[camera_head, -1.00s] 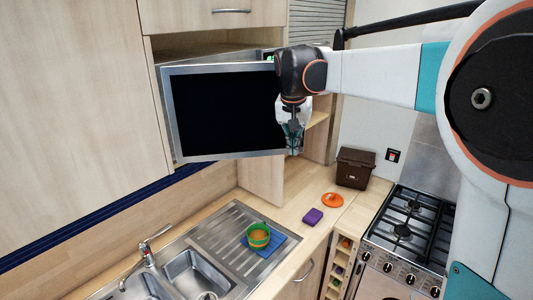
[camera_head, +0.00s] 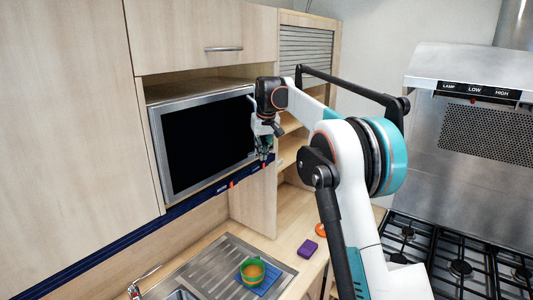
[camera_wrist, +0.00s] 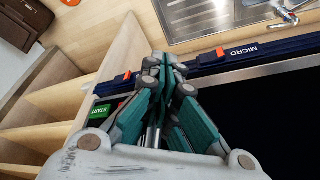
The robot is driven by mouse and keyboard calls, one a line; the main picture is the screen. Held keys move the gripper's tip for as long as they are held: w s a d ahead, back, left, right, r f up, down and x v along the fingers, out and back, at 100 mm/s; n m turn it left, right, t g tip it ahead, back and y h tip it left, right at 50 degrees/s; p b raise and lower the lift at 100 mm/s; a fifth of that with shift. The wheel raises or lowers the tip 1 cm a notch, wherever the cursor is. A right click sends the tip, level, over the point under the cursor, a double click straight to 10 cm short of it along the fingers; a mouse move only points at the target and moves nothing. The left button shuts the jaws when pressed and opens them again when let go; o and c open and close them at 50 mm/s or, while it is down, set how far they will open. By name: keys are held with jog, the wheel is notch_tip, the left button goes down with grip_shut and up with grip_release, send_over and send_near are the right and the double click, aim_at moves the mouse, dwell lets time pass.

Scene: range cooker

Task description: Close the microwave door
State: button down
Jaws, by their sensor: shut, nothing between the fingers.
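The microwave door (camera_head: 205,143) has a dark glass pane in a silver frame. In the head view it sits close to the front of its cabinet opening; I cannot tell whether it is fully shut. My gripper (camera_head: 264,155) is at the door's right edge, pointing down. In the wrist view the closed fingers (camera_wrist: 166,66) are beside the dark door pane (camera_wrist: 265,120), with nothing between them. A green START button (camera_wrist: 100,111) shows left of the fingers. Whether the gripper touches the door is unclear.
A blue strip (camera_wrist: 255,49) marked MICRO with red switches runs below the microwave. Open wooden shelves (camera_head: 290,150) stand right of it. Below are a sink drainer (camera_head: 225,265) with a green-rimmed bowl (camera_head: 253,271) and a purple sponge (camera_head: 307,249). A gas hob (camera_head: 460,265) and hood (camera_head: 470,70) are at right.

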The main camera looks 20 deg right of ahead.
jog(key=shift+w+a+r, duration=0.2)
jog(key=shift+w+a, duration=0.1)
jog(key=shift+w, duration=0.25)
jog(key=shift+s, duration=0.1)
